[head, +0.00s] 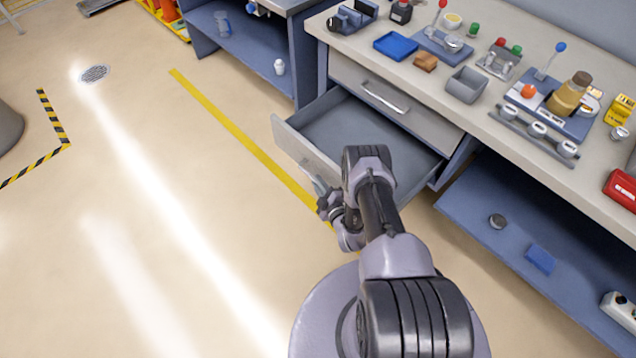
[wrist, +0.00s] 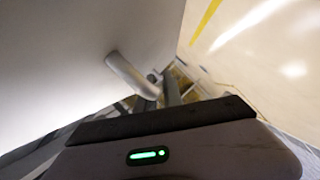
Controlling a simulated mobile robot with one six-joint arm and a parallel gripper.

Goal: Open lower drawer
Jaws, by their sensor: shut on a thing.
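The lower drawer (head: 360,130) stands pulled out of the bench, and its inside looks empty. Its grey front panel (head: 300,150) faces the lower left; the panel also fills the left of the wrist view (wrist: 60,60). The drawer's pale bar handle (wrist: 128,74) stands out from that panel. My gripper (head: 322,192) is at the front of the drawer, partly hidden by my arm. In the wrist view my dark fingers (wrist: 160,90) are shut on the near end of the handle.
The upper drawer (head: 395,100) is closed above it. The bench top carries a blue tray (head: 396,46), a grey bin (head: 466,85) and several fixtures. A lower shelf (head: 480,195) is at the right. Open floor lies left of the drawer, crossed by a yellow line (head: 240,135).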

